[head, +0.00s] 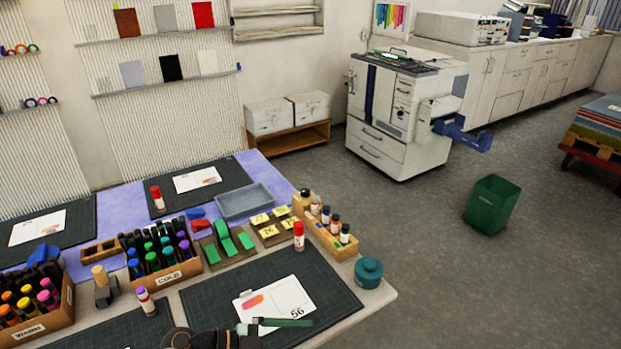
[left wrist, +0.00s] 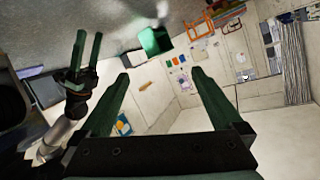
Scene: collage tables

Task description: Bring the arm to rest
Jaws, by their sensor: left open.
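My left gripper (head: 300,322) shows at the bottom of the head view, over the front dark mat near the card marked 56. Its green fingers point right, and nothing shows between them. In the left wrist view my left gripper (left wrist: 160,75) has its two green fingers wide apart and empty. My right gripper (left wrist: 85,58) shows at the left of that view, its two green fingers apart with nothing seen between them. I do not make out the right gripper in the head view.
The card (head: 276,304) lies on the front mat (head: 335,292). A red-capped glue stick (head: 299,236), a teal jar (head: 368,271) and a wooden bottle rack (head: 325,236) stand nearby. Marker boxes labelled COLD (head: 171,277) and WARM (head: 40,327) stand left. Open floor lies right, with a green bin (head: 491,205).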

